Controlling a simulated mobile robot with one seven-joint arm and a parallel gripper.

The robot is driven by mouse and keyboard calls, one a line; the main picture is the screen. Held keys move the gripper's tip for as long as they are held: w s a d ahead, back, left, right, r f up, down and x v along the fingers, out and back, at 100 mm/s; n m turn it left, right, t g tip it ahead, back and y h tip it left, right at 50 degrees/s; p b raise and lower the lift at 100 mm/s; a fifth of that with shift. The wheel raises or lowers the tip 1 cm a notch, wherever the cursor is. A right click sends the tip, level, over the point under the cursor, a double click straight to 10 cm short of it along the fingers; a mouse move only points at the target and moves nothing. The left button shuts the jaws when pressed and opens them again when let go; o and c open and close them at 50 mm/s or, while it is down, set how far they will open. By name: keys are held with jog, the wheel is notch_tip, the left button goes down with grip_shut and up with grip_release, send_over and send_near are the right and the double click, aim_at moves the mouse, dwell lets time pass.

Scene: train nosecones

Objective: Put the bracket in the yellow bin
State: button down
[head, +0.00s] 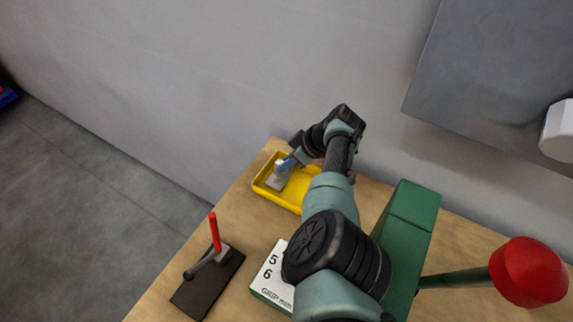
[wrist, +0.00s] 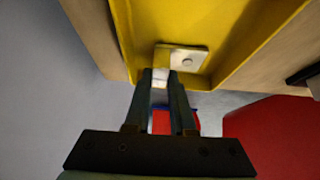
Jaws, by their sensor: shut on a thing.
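The yellow bin (head: 303,197) sits near the far left corner of the wooden table in the head view. It fills much of the top of the wrist view (wrist: 225,30). The bracket (wrist: 187,58) is a pale grey piece with a flat plate and a round feature on it. My gripper (wrist: 161,77) is shut on a pale upright part of it. In the head view, my gripper (head: 287,163) is over the bin's left end and the bracket (head: 276,181) shows within the bin's outline. I cannot tell whether it touches the bin floor.
A toggle clamp with a red handle (head: 215,232) stands on a dark plate at the front left. A white-topped block with printed numbers (head: 268,276) lies beside it. A green machine (head: 405,235) with a red knob (head: 528,272) stands right of my arm. A wall runs behind.

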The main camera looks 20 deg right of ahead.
jog(key=shift+f, duration=0.2)
jog(key=c, duration=0.8)
grip_release()
jog(key=shift+o, duration=0.2)
jog(key=shift+r, duration=0.1)
jog(key=shift+r+p, duration=0.45)
jog(key=shift+p, duration=0.05)
jog(key=p+v, duration=1.1)
jog(key=p, duration=0.1)
jog(key=shift+s+d, duration=0.15)
jog(key=shift+s, duration=0.05)
